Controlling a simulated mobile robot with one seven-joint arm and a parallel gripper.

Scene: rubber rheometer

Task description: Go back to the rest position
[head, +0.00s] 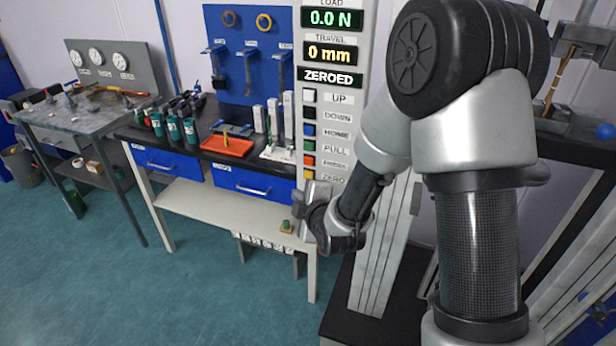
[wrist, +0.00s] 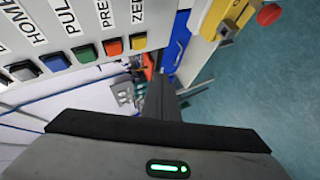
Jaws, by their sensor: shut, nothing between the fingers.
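My gripper (head: 303,205) is at the end of my bent arm, close to the lower part of the tall grey control panel (head: 333,93). In the wrist view its dark fingers (wrist: 161,92) are together with nothing between them, a little apart from the button row. The panel reads 0.0 N, 0 mm and ZEROED. Its buttons are labelled UP, DOWN, HOME, PULL, PRESS and ZERO. In the wrist view I see the green button (wrist: 85,53), the orange button (wrist: 113,46) and the yellow button (wrist: 139,41). My forearm hides part of the panel's right side.
A bench (head: 222,208) with blue drawers stands left of the panel, with an orange tray (head: 226,146) and several bottles on it. A grey metal table (head: 80,120) stands further left. The teal floor (head: 110,270) in front of both is mostly clear.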

